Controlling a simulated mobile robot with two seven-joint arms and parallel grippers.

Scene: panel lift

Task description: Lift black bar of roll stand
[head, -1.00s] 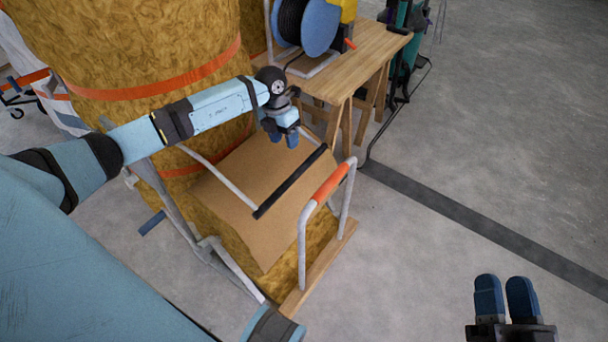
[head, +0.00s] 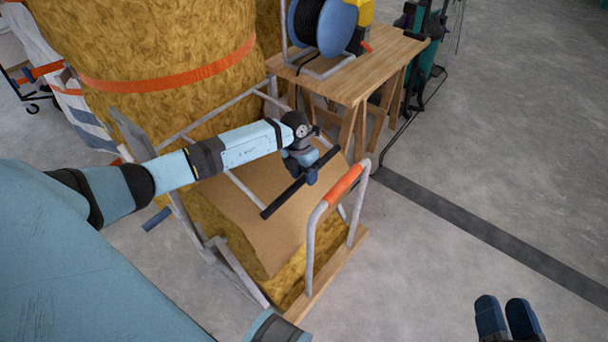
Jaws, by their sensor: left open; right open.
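The roll stand is a grey tube frame around a large golden-brown roll (head: 150,60) with an orange strap. Its black bar (head: 286,196) slopes across a tan sheet (head: 262,228) at the front. My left gripper (head: 312,176) is at the upper right part of the bar, its blue fingertips overlapping it in the picture. It is open; whether the fingers straddle or touch the bar I cannot tell. My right gripper (head: 507,318) is open and empty over bare floor at the lower right, far from the stand.
A grey handle with an orange grip (head: 344,184) rises right of the bar, on a wooden base board (head: 330,275). A wooden table (head: 350,76) with a cable reel (head: 325,25) stands behind. The concrete floor at right is clear, with a dark strip (head: 470,227) across it.

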